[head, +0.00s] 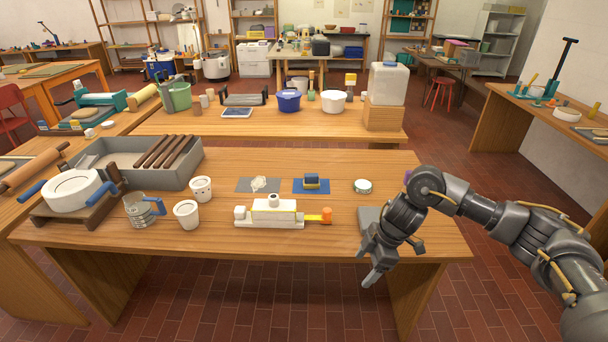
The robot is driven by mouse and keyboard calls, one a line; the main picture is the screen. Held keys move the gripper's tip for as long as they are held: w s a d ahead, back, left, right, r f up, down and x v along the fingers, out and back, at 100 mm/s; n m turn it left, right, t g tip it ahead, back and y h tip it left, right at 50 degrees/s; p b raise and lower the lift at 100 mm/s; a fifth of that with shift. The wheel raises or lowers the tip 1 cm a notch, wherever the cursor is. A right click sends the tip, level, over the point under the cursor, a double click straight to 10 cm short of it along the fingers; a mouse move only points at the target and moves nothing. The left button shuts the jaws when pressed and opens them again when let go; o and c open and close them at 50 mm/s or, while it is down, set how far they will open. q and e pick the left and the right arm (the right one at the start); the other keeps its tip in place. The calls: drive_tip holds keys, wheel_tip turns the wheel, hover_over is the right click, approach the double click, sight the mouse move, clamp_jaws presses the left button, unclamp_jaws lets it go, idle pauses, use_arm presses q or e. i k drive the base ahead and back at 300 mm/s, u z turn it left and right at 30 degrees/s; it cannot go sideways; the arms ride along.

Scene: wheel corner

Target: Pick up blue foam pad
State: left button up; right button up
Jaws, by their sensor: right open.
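A flat blue mat (326,186) lies near the back middle of the near table (340,240). Which of the two is the blue foam pad, I cannot tell for sure. My right gripper (374,272) is open and points down by the table's front right edge, to the right of and nearer than the blue mat, apart from it. Nothing shows between its fingers. My left gripper is not in view.
A white block-like device with an orange-tipped rod (272,213) lies in front of the mat. A grey mat with a whitish lump (259,184) lies left of it, a small round tin (362,186) right. A grey pad (368,217) is partly hidden behind my right arm.

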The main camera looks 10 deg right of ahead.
sight(310, 180)
drive_tip(key=z, duration=0.05)
drive_tip(key=i, duration=1.7)
